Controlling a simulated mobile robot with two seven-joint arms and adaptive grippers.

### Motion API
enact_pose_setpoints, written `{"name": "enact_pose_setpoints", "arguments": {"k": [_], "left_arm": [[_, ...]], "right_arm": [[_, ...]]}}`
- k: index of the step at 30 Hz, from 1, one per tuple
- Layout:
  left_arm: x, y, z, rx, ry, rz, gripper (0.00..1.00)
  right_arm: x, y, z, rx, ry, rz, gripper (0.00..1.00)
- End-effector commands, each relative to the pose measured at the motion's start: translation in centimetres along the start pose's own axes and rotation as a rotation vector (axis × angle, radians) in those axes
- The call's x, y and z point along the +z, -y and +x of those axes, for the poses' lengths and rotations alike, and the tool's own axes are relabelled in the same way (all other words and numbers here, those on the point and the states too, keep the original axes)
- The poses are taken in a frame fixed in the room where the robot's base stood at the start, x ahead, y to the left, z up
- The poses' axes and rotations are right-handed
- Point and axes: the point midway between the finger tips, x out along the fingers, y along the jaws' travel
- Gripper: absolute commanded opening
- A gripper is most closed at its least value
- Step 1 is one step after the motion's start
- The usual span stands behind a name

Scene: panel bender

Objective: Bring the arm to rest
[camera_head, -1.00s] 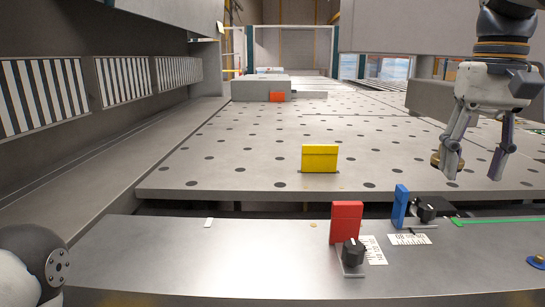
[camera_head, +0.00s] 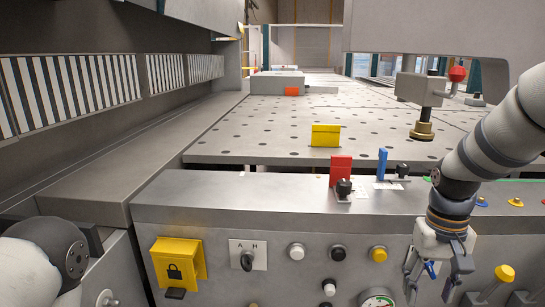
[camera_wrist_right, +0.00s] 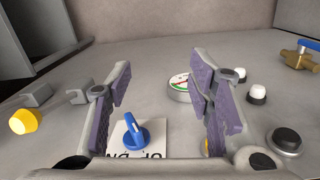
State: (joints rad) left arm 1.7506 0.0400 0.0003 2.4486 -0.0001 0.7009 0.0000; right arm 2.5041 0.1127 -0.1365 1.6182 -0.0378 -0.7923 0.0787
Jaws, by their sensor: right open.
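My right gripper (camera_head: 438,283) hangs low at the right in the head view, in front of the upright control panel (camera_head: 215,222). Its fingers are apart with nothing held between them. In the right wrist view the two purple-padded fingers (camera_wrist_right: 168,105) stand open. A blue rotary knob (camera_wrist_right: 135,132) on a white label shows between them, near the left finger; it also shows small in the head view (camera_head: 431,268). I cannot tell whether a finger touches it. Of my left arm only a rounded link shows at the lower left; the left gripper is not seen.
The panel carries a yellow lock box (camera_head: 178,262), an A/H selector (camera_head: 248,257), several buttons, a gauge (camera_head: 378,300) and a yellow-handled lever (camera_head: 504,273). Red (camera_head: 341,168) and blue (camera_head: 382,163) flags stand on the ledge. A yellow block (camera_head: 325,136) sits on the perforated table.

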Motion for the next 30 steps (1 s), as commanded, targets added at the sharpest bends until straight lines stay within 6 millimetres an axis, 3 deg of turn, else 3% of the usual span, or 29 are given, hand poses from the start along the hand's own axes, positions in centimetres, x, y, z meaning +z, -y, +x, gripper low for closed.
{"name": "enact_pose_setpoints", "arguments": {"k": [1,3,6,10,12,15,18,30], "left_arm": [[0.0,0.0,-0.1,0.000,0.000,0.000,0.00],[0.1,0.0,-0.1,0.000,0.001,0.000,0.00],[0.1,0.0,-0.1,0.000,0.000,0.000,0.00],[0.0,0.0,-0.1,0.000,-0.001,0.000,0.00],[0.0,0.0,-0.1,0.000,-0.001,0.000,0.00],[0.0,0.0,-0.1,0.000,-0.001,0.000,0.00],[0.0,0.0,-0.1,0.000,-0.001,0.000,0.00],[0.0,0.0,-0.1,0.000,-0.001,0.000,0.00]], "right_arm": [[1.8,0.5,3.9,0.004,0.024,-0.020,0.47],[4.7,1.1,9.4,0.006,0.034,-0.049,0.47],[10.3,1.7,16.1,0.002,0.050,-0.089,0.47],[19.6,1.9,22.0,-0.007,0.073,-0.136,0.47],[24.4,1.8,23.5,-0.014,0.082,-0.157,0.47],[29.5,1.5,24.0,-0.022,0.090,-0.178,0.47],[32.1,1.4,23.9,-0.028,0.090,-0.188,0.47],[32.6,1.4,23.8,-0.030,0.082,-0.191,0.47]]}}
